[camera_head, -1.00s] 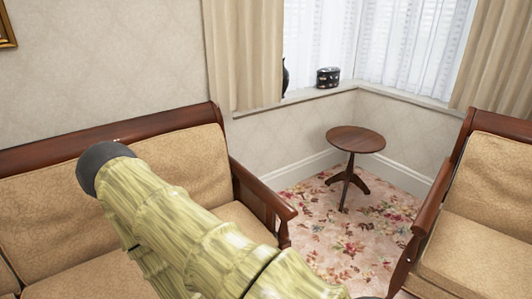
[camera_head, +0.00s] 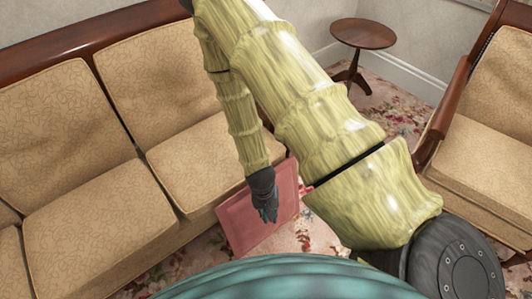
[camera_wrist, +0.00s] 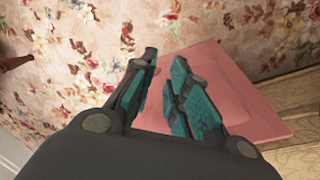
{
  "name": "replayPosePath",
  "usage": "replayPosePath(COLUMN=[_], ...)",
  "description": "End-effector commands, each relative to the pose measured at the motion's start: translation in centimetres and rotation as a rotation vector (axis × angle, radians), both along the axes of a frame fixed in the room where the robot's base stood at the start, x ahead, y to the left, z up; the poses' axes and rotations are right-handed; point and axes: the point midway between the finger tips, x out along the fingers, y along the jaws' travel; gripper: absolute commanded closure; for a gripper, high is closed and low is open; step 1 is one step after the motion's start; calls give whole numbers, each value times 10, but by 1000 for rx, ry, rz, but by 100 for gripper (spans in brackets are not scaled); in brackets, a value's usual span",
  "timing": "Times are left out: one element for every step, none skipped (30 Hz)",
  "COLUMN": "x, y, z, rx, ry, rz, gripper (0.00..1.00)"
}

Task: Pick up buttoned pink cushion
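A square pink cushion (camera_head: 238,222) is down by the front of the left sofa, over the flowered carpet. It also shows in the wrist view (camera_wrist: 232,82), beyond my fingers. No button shows on it; my gripper and arm cover part of it. My gripper (camera_head: 266,213) points down in front of the cushion. In the wrist view my gripper (camera_wrist: 166,58) has its two teal-padded fingers apart, with pink cushion showing in the gap behind them. I cannot tell whether the fingers touch the cushion.
The tan sofa (camera_head: 90,215) with a wooden frame stands close on the left. A tan armchair (camera_head: 490,140) stands at the right. A small round table (camera_head: 363,33) is at the back. Flowered carpet (camera_head: 395,105) lies open between the seats.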

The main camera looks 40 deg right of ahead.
Motion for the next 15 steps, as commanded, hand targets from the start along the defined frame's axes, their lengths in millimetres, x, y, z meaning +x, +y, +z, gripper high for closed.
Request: replayPosePath(x=[27,40,57,69,81,96,106,116,128,135,143,150,155,160,164], y=[-9,-14,-20,-25,-29,-34,-37,-40,-43,-45,-47,-49,-51,-52,-53], z=[-3,1,6,11,17,25,31,37,46,53,59,66,72,76,82], rx=[-14,-22,-30,-36,-41,-46,-50,-52,-56,-57,-57,-58,-60,-59,-60], ry=[-7,-3,0,4,7,10,14,17,22,26,28,33,37,40,44], rz=[-92,-150,-228,-288,-346,-419,-472,-522,-584,-626,-666,-712,-742,-766,-796], gripper=[84,84,84,84,84,84,84,84,84,84,84,84,84,84,84])
